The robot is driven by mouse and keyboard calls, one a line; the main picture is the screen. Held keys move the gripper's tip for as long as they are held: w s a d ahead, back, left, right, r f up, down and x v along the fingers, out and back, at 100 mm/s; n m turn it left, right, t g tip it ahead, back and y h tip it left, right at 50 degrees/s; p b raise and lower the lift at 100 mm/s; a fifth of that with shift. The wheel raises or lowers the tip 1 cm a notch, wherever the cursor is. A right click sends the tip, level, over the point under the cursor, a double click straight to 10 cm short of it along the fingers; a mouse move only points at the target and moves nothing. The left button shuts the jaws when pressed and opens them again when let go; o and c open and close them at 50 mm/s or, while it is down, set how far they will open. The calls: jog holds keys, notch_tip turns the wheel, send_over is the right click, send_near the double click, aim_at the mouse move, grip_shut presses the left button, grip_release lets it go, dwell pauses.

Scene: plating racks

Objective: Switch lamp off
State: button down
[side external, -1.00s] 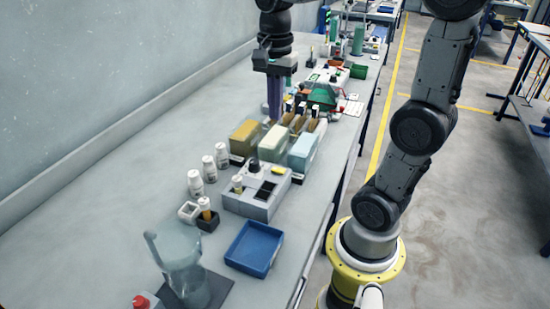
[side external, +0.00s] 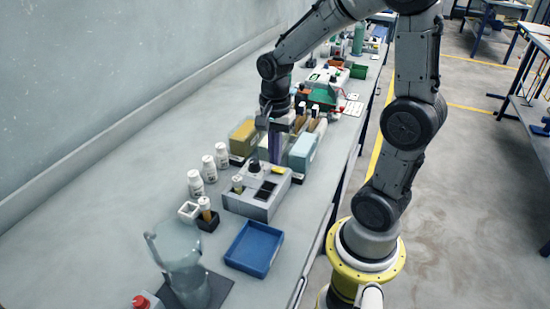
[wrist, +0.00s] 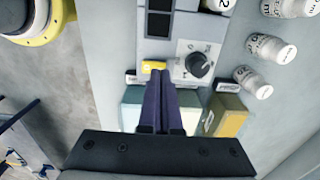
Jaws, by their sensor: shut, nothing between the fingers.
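A grey instrument box (side external: 250,205) stands on the bench, with dark square windows on top. It carries a black round knob (side external: 254,167) and a small yellow piece (side external: 278,169), which looks like a switch. In the wrist view the knob (wrist: 198,65) has a dial scale around it, and the yellow piece (wrist: 153,65) lies beside it. My gripper (side external: 276,158) is shut and empty, pointing down at the box's far edge. In the wrist view its fingertips (wrist: 160,75) are right at the yellow piece; whether they touch it I cannot tell. I cannot make out a lit lamp.
Coloured blocks, ochre (side external: 243,137) and pale blue (side external: 303,152), stand just behind the box. White bottles (side external: 195,183) stand to its left. A blue tray (side external: 254,248) and a clear jug (side external: 180,262) are nearer. The bench's left side is clear.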

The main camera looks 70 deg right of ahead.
jog(key=shift+f, duration=0.7)
